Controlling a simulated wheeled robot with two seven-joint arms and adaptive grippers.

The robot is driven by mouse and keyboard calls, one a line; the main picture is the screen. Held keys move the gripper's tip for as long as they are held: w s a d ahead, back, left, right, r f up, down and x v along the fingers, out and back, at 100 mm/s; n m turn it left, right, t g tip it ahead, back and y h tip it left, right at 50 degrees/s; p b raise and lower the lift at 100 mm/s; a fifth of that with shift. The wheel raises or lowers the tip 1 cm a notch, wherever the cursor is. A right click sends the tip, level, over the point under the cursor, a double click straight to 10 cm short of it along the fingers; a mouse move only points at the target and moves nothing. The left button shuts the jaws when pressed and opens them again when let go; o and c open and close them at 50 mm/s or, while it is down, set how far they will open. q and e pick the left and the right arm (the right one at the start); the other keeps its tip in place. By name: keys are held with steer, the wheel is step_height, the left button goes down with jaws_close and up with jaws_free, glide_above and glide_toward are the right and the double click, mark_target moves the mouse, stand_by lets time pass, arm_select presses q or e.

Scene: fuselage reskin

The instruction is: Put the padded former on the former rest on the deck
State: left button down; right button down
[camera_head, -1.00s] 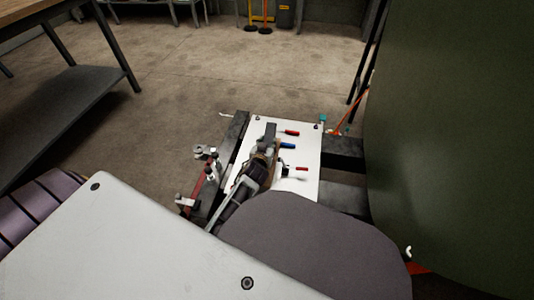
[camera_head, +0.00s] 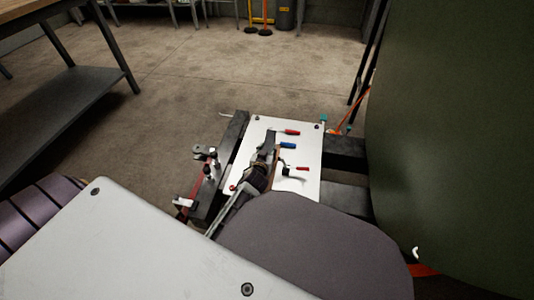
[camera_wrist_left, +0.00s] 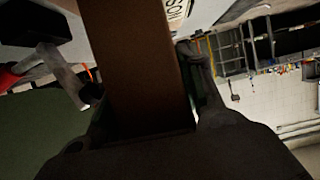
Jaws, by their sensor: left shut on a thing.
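The padded former shows in the left wrist view as a broad brown block (camera_wrist_left: 145,65) between the two fingers of my left gripper (camera_wrist_left: 150,95). In the head view only a narrow brown edge (camera_head: 277,153) shows beside the gripper (camera_head: 268,150). My left gripper is shut on it, over the white deck (camera_head: 309,165). Whether the former touches the deck cannot be told. The former rest cannot be made out; the gripper and arm cover part of the deck. My right gripper is not in view.
A large green curved panel (camera_head: 455,130) rises at right. A workbench (camera_head: 75,90) stands far left.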

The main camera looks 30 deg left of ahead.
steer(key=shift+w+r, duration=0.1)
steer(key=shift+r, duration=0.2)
arm_select(q)
steer(key=c, duration=1.2)
jaws_free()
steer(key=shift+f, duration=0.1)
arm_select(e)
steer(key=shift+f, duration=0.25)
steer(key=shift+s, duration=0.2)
